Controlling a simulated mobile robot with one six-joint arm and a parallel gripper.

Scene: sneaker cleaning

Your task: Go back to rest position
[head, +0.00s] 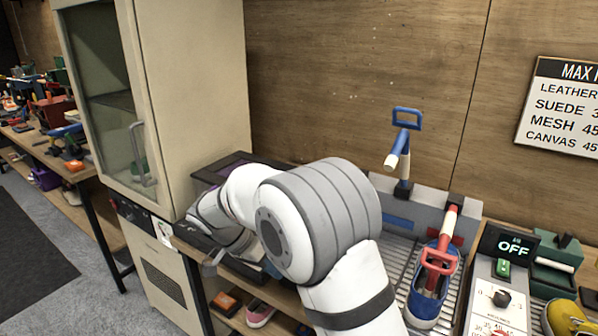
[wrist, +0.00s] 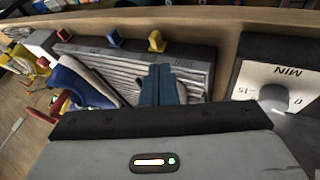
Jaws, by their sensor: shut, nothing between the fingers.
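My gripper (wrist: 162,85) shows in the wrist view as two blue-grey fingers pressed together, with nothing between them. The fingers are in front of a grey ribbed tray (wrist: 200,72). In the head view my white arm bends across the middle toward the cabinet and bench, and I cannot make out the fingertips there. A blue sneaker (head: 428,290) with a red-handled tool (head: 440,250) at it sits on a rack at the right, apart from my arm.
A beige cabinet (head: 190,90) with a glass door stands at the left. A control panel (head: 497,290) with a dial and an OFF display is at the right, beside a yellow shoe (head: 568,318). A blue-handled tool (head: 402,145) stands upright behind the rack. A pink shoe (head: 260,314) lies below.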

